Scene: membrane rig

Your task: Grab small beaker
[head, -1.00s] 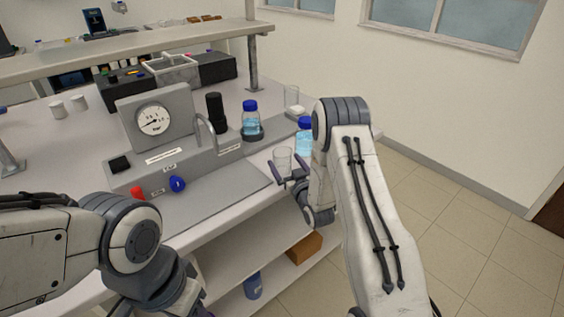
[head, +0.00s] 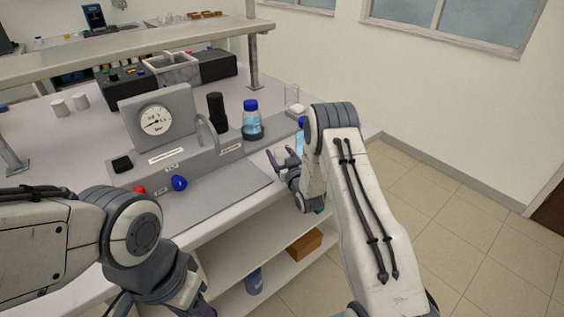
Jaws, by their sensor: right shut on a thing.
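My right gripper (head: 283,157) is at the right end of the bench, beside the front of the grey rig. It is shut on the small beaker, a clear glass that I can barely make out between the fingers; the wrist and forearm hide much of that area. A taller clear beaker (head: 291,94) stands farther back on the bench. Only part of my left gripper (head: 203,309) shows at the bottom edge, and its jaws cannot be made out.
The grey rig (head: 190,152) carries a round gauge (head: 156,121) and a blue knob (head: 179,183). A blue-capped bottle (head: 251,120) stands behind my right gripper. Another bottle (head: 300,144) is partly hidden by my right arm. Floor is clear at right.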

